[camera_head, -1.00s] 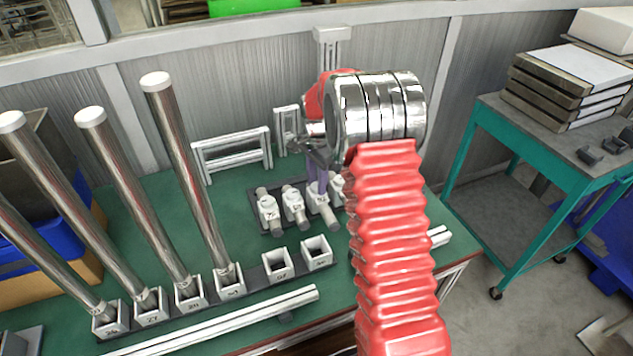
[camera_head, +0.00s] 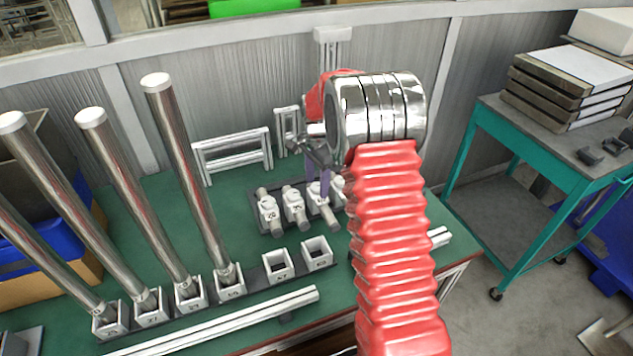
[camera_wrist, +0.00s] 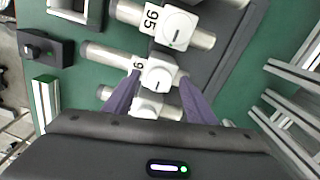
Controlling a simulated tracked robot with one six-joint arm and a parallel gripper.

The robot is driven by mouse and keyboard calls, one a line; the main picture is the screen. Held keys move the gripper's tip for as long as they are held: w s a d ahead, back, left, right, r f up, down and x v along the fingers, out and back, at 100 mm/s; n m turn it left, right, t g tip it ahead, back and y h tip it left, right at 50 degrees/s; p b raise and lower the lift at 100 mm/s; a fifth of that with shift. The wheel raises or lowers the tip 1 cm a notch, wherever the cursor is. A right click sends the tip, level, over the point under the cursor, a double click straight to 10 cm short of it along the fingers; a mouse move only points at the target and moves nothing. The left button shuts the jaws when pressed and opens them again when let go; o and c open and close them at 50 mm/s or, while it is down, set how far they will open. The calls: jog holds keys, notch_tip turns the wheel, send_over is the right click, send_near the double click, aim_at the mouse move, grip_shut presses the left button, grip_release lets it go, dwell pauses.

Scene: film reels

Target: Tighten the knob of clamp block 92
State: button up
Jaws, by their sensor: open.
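My gripper (camera_wrist: 159,76) is open, its two purple fingers on either side of a white clamp block (camera_wrist: 161,84) with a round knob (camera_wrist: 160,74). Its label begins with 9; I cannot read the second digit for sure, so I cannot confirm it is clamp block 92. Whether the fingers touch the knob is unclear. A block labelled 95 (camera_wrist: 178,24) lies beyond it, and another white block (camera_wrist: 154,107) lies nearer, between the finger bases. In the head view my gripper (camera_head: 324,190) is over the third block from the left; the fourth is partly hidden by my arm.
Other clamp blocks (camera_head: 268,208) stand in the row to the left. Several tall metal rods (camera_head: 183,170) stand in numbered sockets, with two empty sockets (camera_head: 317,253) in front of the clamp row. Aluminium frames (camera_head: 232,152) stand behind.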

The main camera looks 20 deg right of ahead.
aim_at(317, 186)
jog(key=shift+r, duration=0.15)
notch_tip(317, 186, up, 13)
jog(key=shift+r, duration=0.2)
dwell(0.4)
jog(key=shift+n, duration=0.3)
